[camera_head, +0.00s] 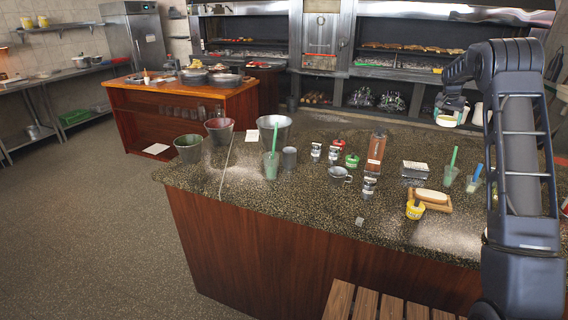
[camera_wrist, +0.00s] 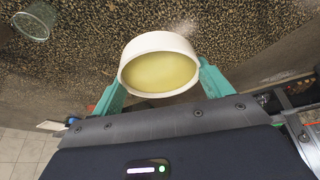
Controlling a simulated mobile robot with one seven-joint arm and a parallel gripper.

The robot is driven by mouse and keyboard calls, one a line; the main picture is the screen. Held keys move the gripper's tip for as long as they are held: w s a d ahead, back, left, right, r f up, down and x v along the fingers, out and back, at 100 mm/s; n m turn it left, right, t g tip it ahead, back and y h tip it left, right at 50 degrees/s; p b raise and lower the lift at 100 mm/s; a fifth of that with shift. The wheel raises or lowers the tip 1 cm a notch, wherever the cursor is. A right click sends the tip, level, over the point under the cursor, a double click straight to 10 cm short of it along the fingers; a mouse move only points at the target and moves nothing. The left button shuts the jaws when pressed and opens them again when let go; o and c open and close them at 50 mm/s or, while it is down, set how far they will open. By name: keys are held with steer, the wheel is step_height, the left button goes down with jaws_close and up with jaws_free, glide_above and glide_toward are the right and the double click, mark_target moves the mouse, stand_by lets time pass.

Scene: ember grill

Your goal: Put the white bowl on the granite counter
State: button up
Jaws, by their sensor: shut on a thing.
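The white bowl (camera_wrist: 158,42) is between the teal fingers of my gripper (camera_wrist: 162,86) in the wrist view, with its pale yellow inside facing the camera. My gripper is shut on it. In the head view the white bowl (camera_head: 446,121) hangs below my gripper (camera_head: 452,110) at the right, by the far part of the granite counter. The granite counter (camera_head: 290,195) has a dark speckled top and reddish wood sides. Its speckled top (camera_wrist: 95,35) also fills much of the wrist view behind the bowl. I cannot tell the exact gap between bowl and counter.
A clear glass (camera_wrist: 31,22) shows in the wrist view. The counter's front left is bare.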

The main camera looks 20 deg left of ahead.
steer(key=s+a+n+y, duration=0.1)
steer(key=s+a+n, duration=0.25)
steer(key=a, duration=1.25)
steer(key=s+a+n+y, duration=0.15)
steer(key=s+a, duration=0.25)
steer(key=a, duration=1.1)
steer(key=s+a+n+y, duration=0.1)
steer(key=s+a+n, duration=0.2)
steer(key=a, duration=1.3)
steer(key=s+a+n+g+y, duration=0.2)
steer(key=s+a+n, duration=0.5)
steer(key=s+a, duration=2.95)
steer(key=shift+t, duration=0.3)
steer(key=f, duration=1.2)
steer(key=w+f, duration=0.1)
steer(key=f, duration=0.6)
steer(key=shift+f, duration=0.15)
steer(key=o, duration=1.1)
steer(key=shift+o, duration=0.2)
steer(key=v, duration=1.2)
steer(key=shift+d, duration=0.15)
